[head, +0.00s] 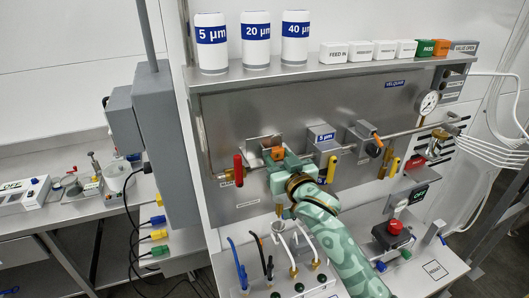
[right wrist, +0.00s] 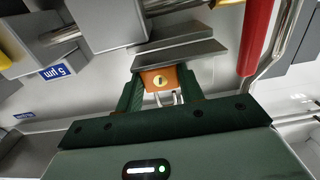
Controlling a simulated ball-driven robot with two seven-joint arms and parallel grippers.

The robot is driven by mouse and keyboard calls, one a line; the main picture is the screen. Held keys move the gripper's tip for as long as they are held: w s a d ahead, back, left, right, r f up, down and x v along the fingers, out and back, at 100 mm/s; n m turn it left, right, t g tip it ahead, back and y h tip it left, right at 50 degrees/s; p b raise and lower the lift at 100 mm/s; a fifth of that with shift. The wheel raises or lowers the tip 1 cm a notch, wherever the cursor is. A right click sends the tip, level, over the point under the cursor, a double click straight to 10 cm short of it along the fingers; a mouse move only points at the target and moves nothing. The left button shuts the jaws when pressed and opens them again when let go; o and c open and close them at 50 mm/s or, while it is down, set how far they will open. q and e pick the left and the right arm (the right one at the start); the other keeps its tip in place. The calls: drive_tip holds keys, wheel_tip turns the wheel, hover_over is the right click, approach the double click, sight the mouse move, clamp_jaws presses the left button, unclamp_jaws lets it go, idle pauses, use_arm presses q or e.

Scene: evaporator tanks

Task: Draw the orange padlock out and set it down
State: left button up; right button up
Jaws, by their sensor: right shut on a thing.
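The orange padlock (right wrist: 158,79) sits between the two dark green fingers of my right gripper (right wrist: 160,90) in the right wrist view. Its keyhole face shows, with part of a metal shackle below it. Grey metal plates lie right behind the padlock; whether it touches them I cannot tell. In the head view the padlock (head: 277,153) shows as a small orange patch at a grey bracket on the panel, just beyond my right gripper (head: 279,160). My left gripper is not in view.
A red handle (head: 238,168) hangs left of the gripper, and a yellow handle (head: 332,168) right of it. A second orange piece (head: 377,140) sits farther right. Hoses (head: 238,264) rise below. White canisters (head: 256,40) stand on the upper shelf (head: 330,70).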

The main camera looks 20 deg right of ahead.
drive_tip(key=shift+d+p, duration=0.3)
drive_tip(key=shift+d, duration=0.6)
drive_tip(key=shift+s+a+r+p, duration=0.1)
drive_tip(key=shift+s+r+p, duration=0.1)
drive_tip(key=shift+s+p, duration=0.35)
drive_tip(key=s+p, duration=0.3)
drive_tip(key=s, duration=0.3)
drive_tip(key=shift+a+r, duration=0.15)
drive_tip(key=shift+r, duration=0.2)
